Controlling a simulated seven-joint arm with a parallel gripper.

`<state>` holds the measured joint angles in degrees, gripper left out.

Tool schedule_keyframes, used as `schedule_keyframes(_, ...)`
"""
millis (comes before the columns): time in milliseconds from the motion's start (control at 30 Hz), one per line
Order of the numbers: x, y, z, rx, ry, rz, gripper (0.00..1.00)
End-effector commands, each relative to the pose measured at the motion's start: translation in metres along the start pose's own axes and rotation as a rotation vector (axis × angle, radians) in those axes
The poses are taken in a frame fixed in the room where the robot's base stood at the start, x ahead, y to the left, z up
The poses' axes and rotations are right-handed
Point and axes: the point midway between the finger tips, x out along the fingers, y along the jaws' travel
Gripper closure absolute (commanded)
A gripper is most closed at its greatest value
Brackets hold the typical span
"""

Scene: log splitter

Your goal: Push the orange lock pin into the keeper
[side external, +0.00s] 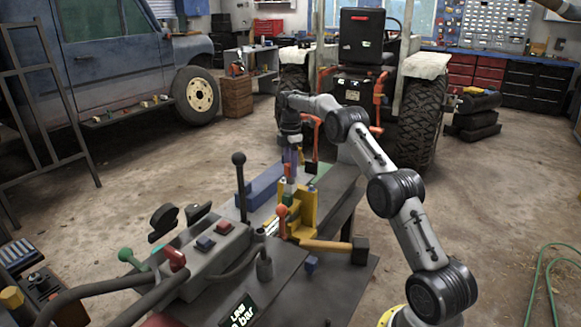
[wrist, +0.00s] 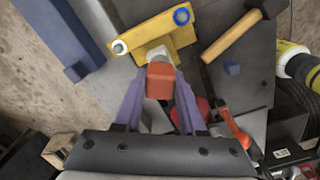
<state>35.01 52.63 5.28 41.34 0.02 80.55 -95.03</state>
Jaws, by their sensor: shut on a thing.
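My gripper (side external: 292,162) points down over the splitter bed, just behind the yellow bracket (side external: 304,208). In the wrist view, the purple fingers of my gripper (wrist: 159,82) are shut on an orange block-shaped part, the lock pin (wrist: 160,88), with one finger on each side. The pin's far end meets or nearly meets a pale metal piece by the yellow bracket (wrist: 150,36); contact cannot be told. The bracket carries a white ring and a blue ring. Which part is the keeper is not clear. In the side view the pin is mostly hidden by the fingers.
A mallet with a wooden handle (wrist: 229,36) and a small blue cube (wrist: 231,68) lie on the dark plate right of the bracket. A long blue beam (side external: 260,186) runs along the bed. A black lever (side external: 240,185) stands at the left, beside the control box (side external: 205,250).

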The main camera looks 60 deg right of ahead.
Motion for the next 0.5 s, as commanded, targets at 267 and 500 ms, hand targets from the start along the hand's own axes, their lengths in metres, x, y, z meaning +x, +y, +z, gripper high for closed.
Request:
schedule_keyframes(267, 0.0027, -0.0005, 0.0, 0.0, 0.0, -0.004, 0.28)
schedule_keyframes(500, 0.0023, -0.0005, 0.0, 0.0, 0.0, -0.004, 0.26)
